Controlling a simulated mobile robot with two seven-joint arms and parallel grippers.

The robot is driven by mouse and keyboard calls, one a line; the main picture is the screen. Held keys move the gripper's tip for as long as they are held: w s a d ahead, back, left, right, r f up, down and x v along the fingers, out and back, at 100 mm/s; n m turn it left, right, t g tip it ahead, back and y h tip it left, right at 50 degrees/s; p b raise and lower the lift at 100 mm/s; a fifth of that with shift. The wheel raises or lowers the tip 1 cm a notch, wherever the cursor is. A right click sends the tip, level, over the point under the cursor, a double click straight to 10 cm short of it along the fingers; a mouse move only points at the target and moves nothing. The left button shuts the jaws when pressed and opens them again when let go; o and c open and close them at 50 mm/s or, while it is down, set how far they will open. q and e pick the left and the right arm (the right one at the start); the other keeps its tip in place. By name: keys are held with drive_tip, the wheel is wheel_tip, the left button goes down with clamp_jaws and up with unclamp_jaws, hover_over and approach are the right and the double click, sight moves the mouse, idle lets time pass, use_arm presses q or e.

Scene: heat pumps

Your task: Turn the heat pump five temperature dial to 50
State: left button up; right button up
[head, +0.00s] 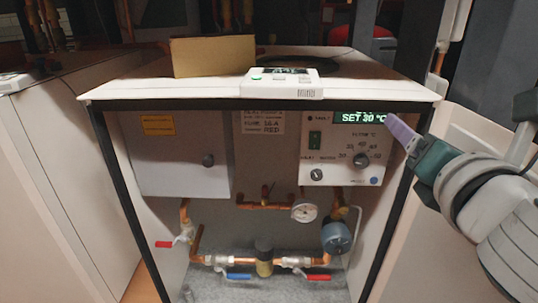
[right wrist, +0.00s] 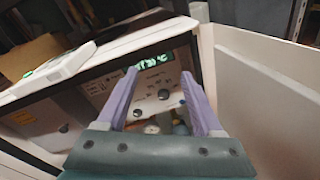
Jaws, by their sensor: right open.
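The temperature dial (head: 361,159) is a dark round knob with a number scale around it, on the white control panel (head: 330,176) inside the open cabinet. The green display (head: 362,117) above it reads SET 30 °C. My right gripper (head: 393,124), with purple fingers, is at the right front edge of the cabinet, up and right of the dial and apart from it. In the right wrist view its fingers are open and empty (right wrist: 159,77), and the dial (right wrist: 163,94) shows between them, farther off. My left gripper is not in view.
The cabinet's top edge (head: 180,104) and right frame border the panel. A white thermostat-like device (head: 283,83) and a cardboard box (head: 213,56) lie on top. Below are a gauge (head: 304,211), copper pipes and red and blue valve handles. A white panel (right wrist: 265,85) stands right of the gripper.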

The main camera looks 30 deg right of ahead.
sight(362, 163)
wheel_tip(362, 163, down, 12)
drive_tip(key=w+n+t+b, duration=0.1)
drive_tip(key=n+b, duration=0.4)
drive_tip(key=b, duration=0.4)
drive_tip(key=shift+n+t+y, duration=0.4)
drive_tip(key=shift+n, duration=0.1)
drive_tip(key=x, duration=0.3)
drive_tip(key=b+x, duration=0.1)
drive_tip(key=x, duration=0.2)
drive_tip(key=a+b+x, duration=0.1)
drive_tip(key=x, duration=0.3)
drive_tip(key=shift+w+d+f, duration=0.1)
drive_tip(key=shift+w, duration=0.25)
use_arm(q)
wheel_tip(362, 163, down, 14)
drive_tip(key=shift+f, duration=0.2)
use_arm(e)
drive_tip(key=c, duration=0.5)
clamp_jaws()
